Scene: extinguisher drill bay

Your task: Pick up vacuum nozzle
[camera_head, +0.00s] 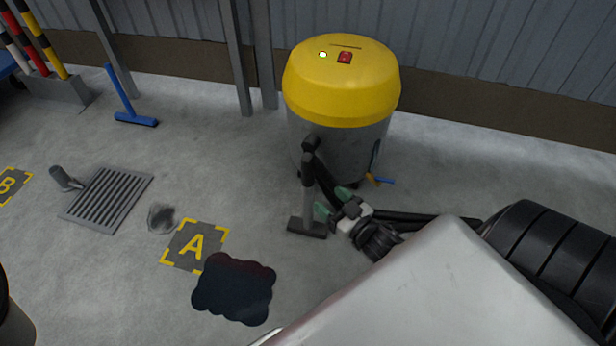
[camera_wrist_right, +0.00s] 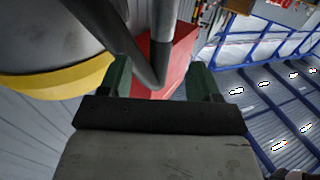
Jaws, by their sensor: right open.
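The vacuum nozzle (camera_head: 307,196) is an upright grey tube with a flat black foot on the floor and a black top. It stands in front of the yellow-topped grey vacuum drum (camera_head: 341,85). A black hose runs down from its top behind my gripper. My right gripper (camera_head: 333,203) is open, its green fingertips just right of the nozzle's lower tube. In the right wrist view, the open fingers (camera_wrist_right: 160,82) have dark tubing (camera_wrist_right: 162,45) showing between and beyond them. I cannot tell whether they touch it. My left gripper is not in view.
A dark spill (camera_head: 234,289) lies beside the floor mark A (camera_head: 195,245). A floor grate (camera_head: 107,198), a grey object (camera_head: 64,179) and a blue squeegee (camera_head: 130,105) are to the left. A wall stands behind the drum. Open floor lies left of the nozzle.

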